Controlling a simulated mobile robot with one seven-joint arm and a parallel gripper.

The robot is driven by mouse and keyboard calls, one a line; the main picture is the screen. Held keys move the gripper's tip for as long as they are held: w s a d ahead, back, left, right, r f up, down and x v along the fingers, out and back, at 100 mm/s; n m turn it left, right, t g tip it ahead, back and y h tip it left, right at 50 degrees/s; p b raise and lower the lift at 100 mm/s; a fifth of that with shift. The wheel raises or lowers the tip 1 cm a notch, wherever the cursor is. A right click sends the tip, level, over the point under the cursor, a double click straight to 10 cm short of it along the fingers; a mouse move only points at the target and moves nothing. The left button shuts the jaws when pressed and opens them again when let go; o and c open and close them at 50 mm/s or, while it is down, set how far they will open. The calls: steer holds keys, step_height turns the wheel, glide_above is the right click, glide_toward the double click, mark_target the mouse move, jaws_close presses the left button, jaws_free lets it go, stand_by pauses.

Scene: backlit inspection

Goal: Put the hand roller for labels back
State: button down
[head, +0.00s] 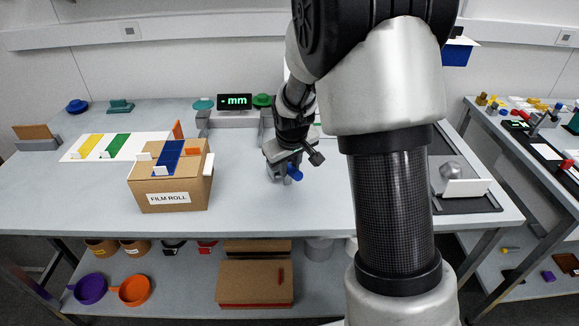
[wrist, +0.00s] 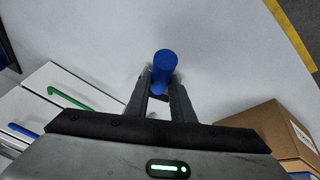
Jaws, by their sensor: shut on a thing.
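My gripper (head: 285,170) is over the middle of the grey table (head: 80,198), right of the cardboard box. It is shut on a blue cylindrical piece (head: 295,173), which looks like the hand roller. In the wrist view the gripper (wrist: 160,92) has its two fingers on either side of this blue piece (wrist: 165,64), whose rounded end points away from the palm. The rest of the roller is hidden by the fingers. I cannot tell from these views whether it touches the table.
A cardboard box (head: 172,197) labelled FILM ROLL stands left of my gripper, with blue strips on top. A white board (head: 70,155) with yellow and green strips lies farther left. A display (head: 234,102) reading mm stands behind. A dark tray (head: 470,204) lies right. The table front is clear.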

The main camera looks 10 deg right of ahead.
steer(key=shift+f, duration=0.2)
steer(key=c, duration=1.5)
jaws_free()
steer(key=shift+c, duration=0.2)
steer(key=shift+r, duration=0.1)
